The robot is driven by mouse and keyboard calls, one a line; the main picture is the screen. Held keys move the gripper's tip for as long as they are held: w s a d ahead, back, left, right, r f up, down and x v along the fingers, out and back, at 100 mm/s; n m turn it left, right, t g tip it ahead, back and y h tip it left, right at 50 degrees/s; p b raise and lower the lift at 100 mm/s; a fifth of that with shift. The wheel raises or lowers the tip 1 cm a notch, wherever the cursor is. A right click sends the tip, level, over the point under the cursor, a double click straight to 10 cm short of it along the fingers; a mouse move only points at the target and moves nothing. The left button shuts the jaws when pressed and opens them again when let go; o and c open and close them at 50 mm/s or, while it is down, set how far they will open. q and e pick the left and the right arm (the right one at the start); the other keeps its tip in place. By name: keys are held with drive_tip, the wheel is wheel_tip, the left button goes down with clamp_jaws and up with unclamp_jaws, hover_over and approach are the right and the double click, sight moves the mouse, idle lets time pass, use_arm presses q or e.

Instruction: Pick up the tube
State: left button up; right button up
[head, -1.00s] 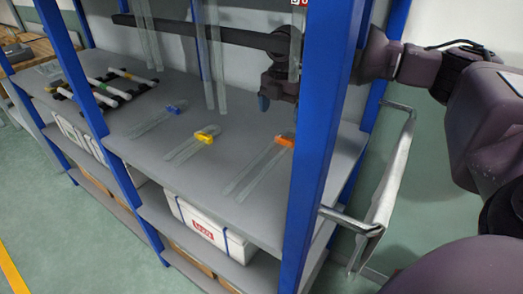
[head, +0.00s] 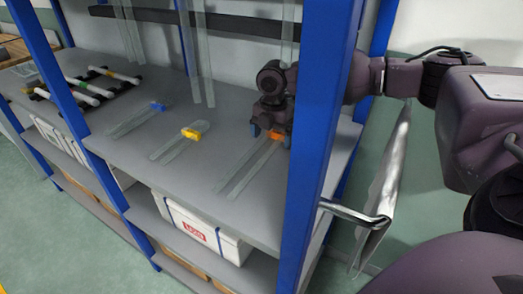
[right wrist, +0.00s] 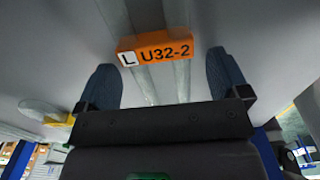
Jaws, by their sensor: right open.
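A clear tube (head: 245,170) with an orange clip lies on the grey shelf, nearest the right post. Its orange clip (head: 276,135) is by my right gripper (head: 270,138). In the right wrist view the orange clip (right wrist: 157,48) reads "L U32-2" and lies between the open fingers of my right gripper (right wrist: 164,85), slightly beyond their tips. A tube with a yellow clip (head: 192,133) and one with a blue clip (head: 157,107) lie farther left. My left gripper is not in view.
A blue post (head: 320,130) stands in front of my right arm. Clear tubes (head: 197,60) hang from a dark bar (head: 235,24). A white box (head: 195,232) sits on the lower shelf.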

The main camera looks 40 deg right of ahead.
drive_tip(key=shift+c, duration=0.4)
drive_tip(key=c, duration=1)
drive_tip(key=shift+c, duration=0.2)
